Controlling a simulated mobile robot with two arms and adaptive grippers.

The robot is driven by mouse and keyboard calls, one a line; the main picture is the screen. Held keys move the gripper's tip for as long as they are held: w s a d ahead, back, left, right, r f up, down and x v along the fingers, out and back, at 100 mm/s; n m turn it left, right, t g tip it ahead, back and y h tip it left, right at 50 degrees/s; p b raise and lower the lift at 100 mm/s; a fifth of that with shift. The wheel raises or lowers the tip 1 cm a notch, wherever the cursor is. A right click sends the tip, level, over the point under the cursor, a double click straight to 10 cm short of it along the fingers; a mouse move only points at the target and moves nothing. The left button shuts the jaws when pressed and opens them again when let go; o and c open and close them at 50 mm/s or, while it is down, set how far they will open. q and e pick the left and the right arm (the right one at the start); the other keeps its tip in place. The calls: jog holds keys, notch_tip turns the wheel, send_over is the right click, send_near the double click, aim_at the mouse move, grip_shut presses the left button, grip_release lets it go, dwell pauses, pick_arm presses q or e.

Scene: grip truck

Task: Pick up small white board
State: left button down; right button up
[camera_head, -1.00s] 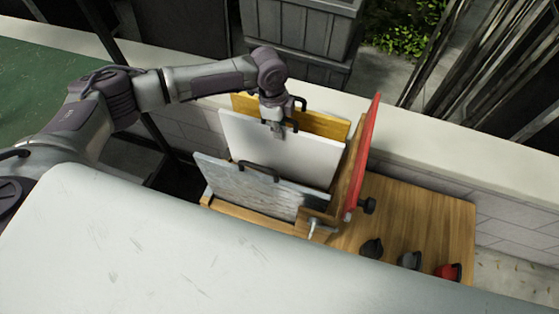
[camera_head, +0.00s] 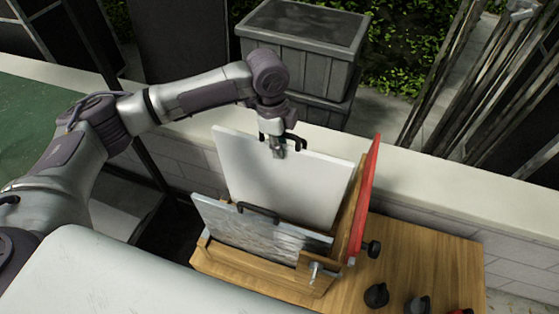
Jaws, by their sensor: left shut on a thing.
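The white board (camera_head: 280,180) stands upright in a wooden rack (camera_head: 235,262), behind a grey marbled board (camera_head: 255,232) with a dark handle. My left gripper (camera_head: 278,150) is shut on the upper edge of the white board, near its middle. The board rises well above the grey board, which hides its lower edge, so I cannot tell whether it still touches the rack. My right gripper is not in view.
A red board (camera_head: 366,195) stands at the rack's right side. Dark knobs (camera_head: 376,295) sit on the wooden table (camera_head: 420,262). A pale wall ledge (camera_head: 440,165) and grey bins (camera_head: 300,60) lie behind. A pale surface (camera_head: 90,270) fills the front left.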

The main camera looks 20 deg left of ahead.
pick_arm(q)
notch_tip(320, 180, up, 9)
jog(key=shift+f+b, duration=0.1)
jog(key=shift+b, duration=0.55)
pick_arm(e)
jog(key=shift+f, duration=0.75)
